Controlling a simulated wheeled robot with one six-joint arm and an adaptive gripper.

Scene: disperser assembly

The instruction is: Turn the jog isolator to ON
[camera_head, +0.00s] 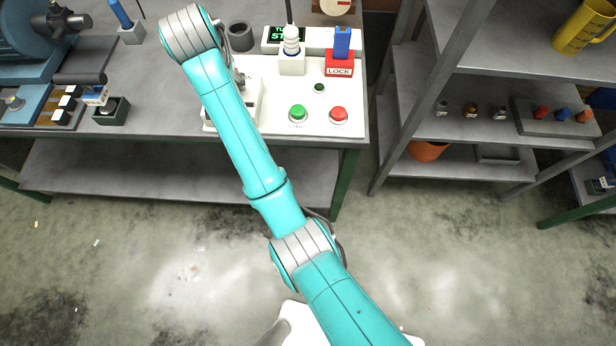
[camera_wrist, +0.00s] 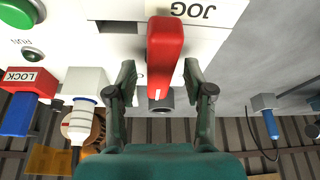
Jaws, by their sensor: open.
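The jog isolator's red handle (camera_wrist: 166,45) stands out from a white box (camera_wrist: 225,12) marked JOG in the wrist view. Its long axis runs up and down in that picture. My gripper (camera_wrist: 159,68) is open, with one dark green finger on each side of the handle. I see gaps between the fingers and the handle, so it is not gripped. No ON or OFF mark is readable. In the head view my arm hides the handle and the gripper; part of the white box (camera_head: 248,98) shows beside the arm.
The control panel (camera_head: 320,98) carries a green button (camera_head: 298,112), a red button (camera_head: 339,115), a red LOCK block (camera_head: 339,69) with a blue piece, and a white ribbed plug (camera_head: 291,42). A grey cup (camera_head: 240,37) stands behind my arm. Shelves (camera_head: 480,155) stand at right.

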